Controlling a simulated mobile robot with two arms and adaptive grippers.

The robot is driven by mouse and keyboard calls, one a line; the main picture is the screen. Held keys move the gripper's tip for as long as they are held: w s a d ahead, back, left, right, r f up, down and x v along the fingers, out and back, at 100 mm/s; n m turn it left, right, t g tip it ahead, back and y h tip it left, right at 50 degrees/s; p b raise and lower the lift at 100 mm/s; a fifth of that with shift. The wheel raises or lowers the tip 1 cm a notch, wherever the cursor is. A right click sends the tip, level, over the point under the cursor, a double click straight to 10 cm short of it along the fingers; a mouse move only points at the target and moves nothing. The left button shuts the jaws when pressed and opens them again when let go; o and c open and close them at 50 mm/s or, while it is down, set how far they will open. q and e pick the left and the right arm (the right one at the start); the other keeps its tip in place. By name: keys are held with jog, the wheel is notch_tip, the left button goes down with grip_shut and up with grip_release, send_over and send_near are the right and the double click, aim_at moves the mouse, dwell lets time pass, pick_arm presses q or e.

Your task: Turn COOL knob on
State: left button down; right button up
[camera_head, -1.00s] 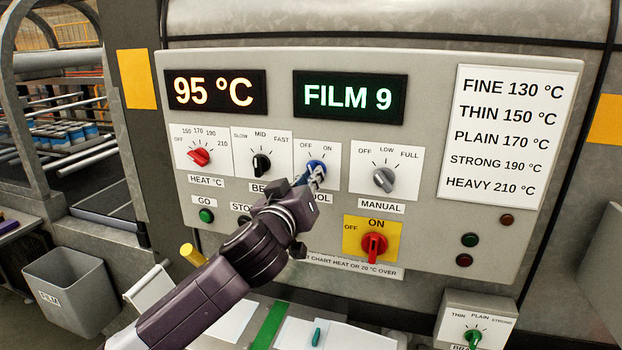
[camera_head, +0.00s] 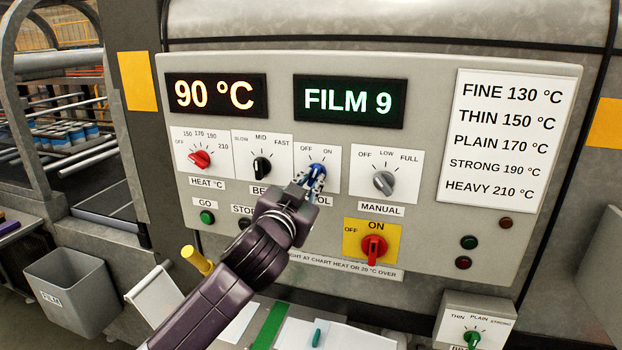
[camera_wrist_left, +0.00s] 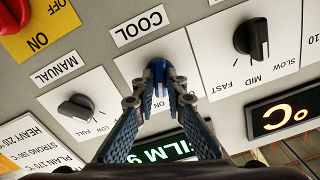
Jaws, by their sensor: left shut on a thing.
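The blue COOL knob (camera_head: 317,171) sits on its white OFF/ON plate (camera_head: 331,181) in the middle of the panel. My left gripper (camera_head: 312,182) is at the knob, its fingers shut on it from both sides. In the left wrist view the blue knob (camera_wrist_left: 160,73) shows between the two fingertips of my left gripper (camera_wrist_left: 160,103). The COOL label (camera_wrist_left: 137,26) is clear there. The fingers partly hide the OFF/ON plate, and I cannot read the knob's setting. My right gripper is not in view.
The red HEAT knob (camera_head: 200,159), the black belt knob (camera_head: 261,167) and the grey MANUAL knob (camera_head: 383,182) flank it. A red switch (camera_head: 374,247) on a yellow plate is below right. The displays read 90 °C (camera_head: 215,95) and FILM 9 (camera_head: 348,101).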

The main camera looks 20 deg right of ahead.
pick_arm(q)
jog(key=shift+m, duration=0.6)
jog(key=c, duration=2)
grip_release()
jog(key=shift+o, duration=0.2)
jog(key=shift+a, duration=0.1)
jog(key=v, duration=1.2)
